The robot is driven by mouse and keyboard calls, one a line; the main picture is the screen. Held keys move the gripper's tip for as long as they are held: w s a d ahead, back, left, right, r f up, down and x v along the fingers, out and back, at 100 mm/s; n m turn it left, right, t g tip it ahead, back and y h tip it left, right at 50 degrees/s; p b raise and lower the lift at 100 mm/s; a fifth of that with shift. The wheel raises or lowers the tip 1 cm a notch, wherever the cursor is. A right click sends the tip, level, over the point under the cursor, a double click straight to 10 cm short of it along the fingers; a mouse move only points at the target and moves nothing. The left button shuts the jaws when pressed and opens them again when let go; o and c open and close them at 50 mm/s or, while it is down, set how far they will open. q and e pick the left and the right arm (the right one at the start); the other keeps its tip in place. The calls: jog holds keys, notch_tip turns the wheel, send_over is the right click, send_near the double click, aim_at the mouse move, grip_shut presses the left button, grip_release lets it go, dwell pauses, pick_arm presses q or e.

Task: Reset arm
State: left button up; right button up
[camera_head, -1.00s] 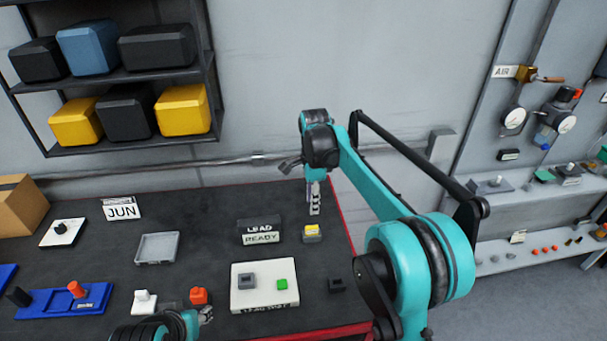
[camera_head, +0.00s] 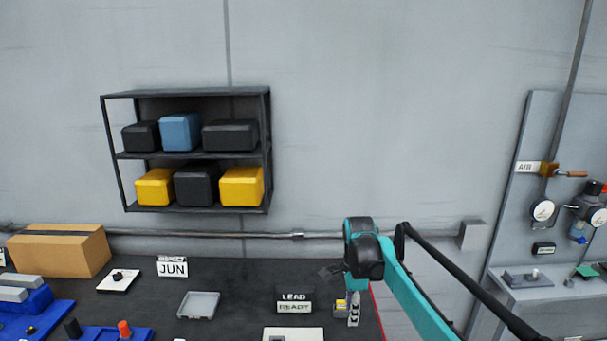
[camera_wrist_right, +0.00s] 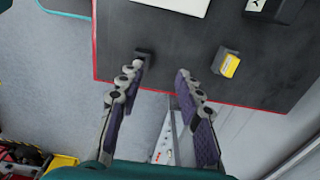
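My right gripper (camera_head: 353,310) hangs at the right end of the dark workbench (camera_head: 240,280), beside a grey block with a yellow top (camera_head: 341,303). In the right wrist view the same gripper (camera_wrist_right: 162,82) is open, its two fingers wide apart with nothing between them. The fingers are over the red-trimmed bench edge (camera_wrist_right: 165,92). The block with the yellow top (camera_wrist_right: 229,65) lies to the right of the fingers there, apart from them. A small black block (camera_wrist_right: 145,54) is close to the left fingertip; contact cannot be told. My left gripper is not in view.
A LEAD READY sign (camera_head: 294,301), a grey tray (camera_head: 198,305), a JUN sign (camera_head: 172,268) and a cardboard box (camera_head: 62,252) stand on the bench. A wall shelf (camera_head: 190,95) holds several bins. A gauge panel (camera_head: 545,170) is at the right.

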jog(key=s+d+f+n+t+b, duration=0.15)
jog(key=s+n+b, duration=0.3)
jog(key=s, duration=0.45)
jog(key=s+d+f+n+t+b, duration=0.1)
jog(key=s+d+n+t+b, duration=0.15)
jog(key=s+n, duration=0.45)
pick_arm(q)
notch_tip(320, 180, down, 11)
jog(key=b, duration=0.4)
pick_arm(e)
jog(key=s+f+n+t, duration=0.3)
jog(key=s+f+n, duration=0.3)
jog(key=s+f, duration=0.5)
jog(key=shift+s+d, duration=0.45)
jog(key=shift+s, duration=0.35)
